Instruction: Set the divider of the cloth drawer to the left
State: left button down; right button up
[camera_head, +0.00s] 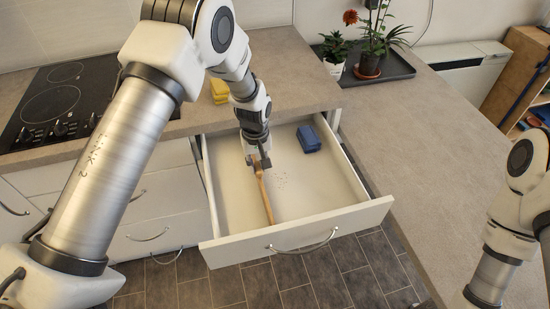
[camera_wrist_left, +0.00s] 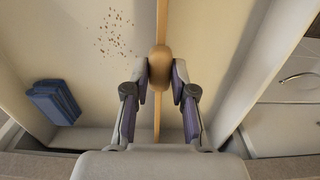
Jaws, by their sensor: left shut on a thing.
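The cloth drawer (camera_head: 334,215) is pulled open below the counter. A thin wooden divider (camera_head: 267,202) with a rounded knob runs from front to back in it, left of the middle in the head view. My left gripper (camera_head: 260,164) reaches down into the drawer and is shut on the divider's knob (camera_wrist_left: 160,62). A folded blue cloth (camera_head: 308,139) lies at the back right of the drawer; it also shows at the left in the left wrist view (camera_wrist_left: 53,101). My right gripper is out of view; only part of that arm shows at the right edge.
Dark crumbs (camera_head: 280,180) lie on the drawer floor right of the divider. A black hob (camera_head: 65,100) and yellow sponges (camera_head: 219,90) are on the counter at left. A tray with potted plants (camera_head: 368,66) stands at the back right. The right counter is clear.

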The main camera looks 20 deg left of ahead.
pick_arm(q)
jog(key=s+a, duration=0.1)
jog(key=a, duration=0.1)
jog(key=s+a, duration=0.2)
jog(key=shift+f+p, duration=0.2)
jog(key=shift+p, duration=0.1)
jog(key=shift+d, duration=0.15)
jog(key=shift+s, duration=0.1)
jog(key=c, duration=1.2)
grip_release()
jog(key=shift+c, duration=0.2)
jog(key=shift+o, duration=1.4)
jog(key=shift+a, duration=0.35)
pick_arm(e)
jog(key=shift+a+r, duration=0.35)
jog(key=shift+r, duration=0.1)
pick_arm(q)
jog(key=shift+r, duration=0.1)
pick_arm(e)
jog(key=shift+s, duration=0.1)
